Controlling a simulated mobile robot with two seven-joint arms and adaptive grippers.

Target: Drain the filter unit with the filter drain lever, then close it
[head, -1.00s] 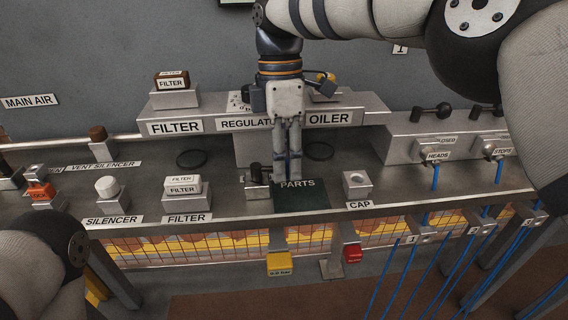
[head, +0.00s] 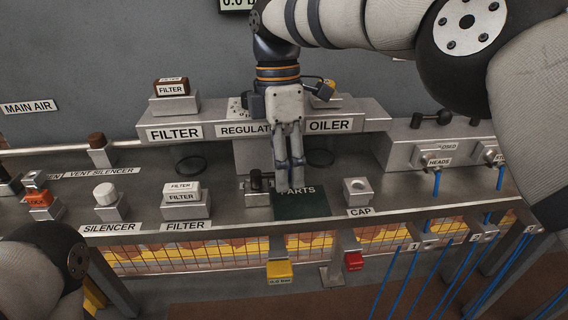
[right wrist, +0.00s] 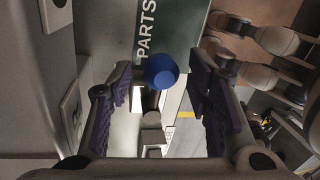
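The upper filter unit, with its FILTER plate (head: 174,134), is on the raised shelf; a brown-topped block (head: 171,87) labelled FILTER stands above it. A lower block (head: 182,206) labelled FILTER, with a white top, stands on the bench. I cannot tell which part is the filter drain lever. My right gripper (head: 289,187) points down over the back of the green PARTS mat (head: 300,206). In the right wrist view its fingers (right wrist: 162,88) are apart, with a round blue thing (right wrist: 161,71) showing between them; I cannot tell whether they touch it. My left gripper is out of view.
A small block with a black lever (head: 257,182) stands just left of my right gripper. The CAP block (head: 357,191) is to its right. A yellow block (head: 279,271) and a red block (head: 353,261) hang below the bench edge.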

